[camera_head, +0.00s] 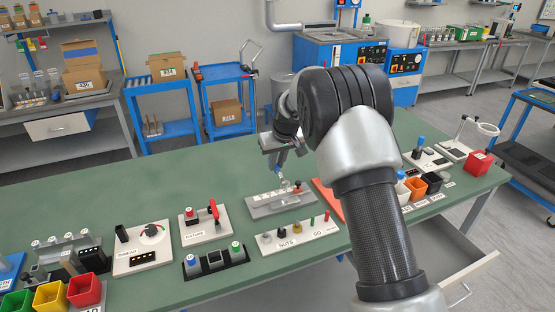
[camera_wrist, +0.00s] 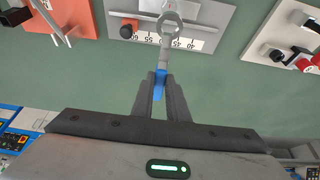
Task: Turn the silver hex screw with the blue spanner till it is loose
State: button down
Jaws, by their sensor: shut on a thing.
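The blue spanner (camera_wrist: 164,52) has a blue handle and a silver ring end. My gripper (camera_wrist: 160,88) is shut on its blue handle in the wrist view. The ring end lies over a grey plate (camera_wrist: 215,18) printed with a number scale. The silver hex screw is not clearly visible; the ring and the picture's top edge leave it unclear whether the ring sits around it. In the head view my gripper (camera_head: 277,158) is above the grey plate (camera_head: 265,206), pointing down, with the spanner (camera_head: 281,174) below it and small silver parts close by.
An orange-red knob (camera_wrist: 129,28) stands on the plate beside the ring. A white board marked NUTS and GO (camera_head: 300,237) lies in front. A white panel with a red handle (camera_head: 203,224) is to the left. Coloured bins (camera_head: 50,294) stand at the left front. Green table shows between the boards.

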jog(key=shift+f+b, duration=1.5)
jog(key=shift+f, duration=1.1)
jog(key=shift+f+b, duration=0.8)
jog(key=shift+f, duration=0.1)
dwell(0.8)
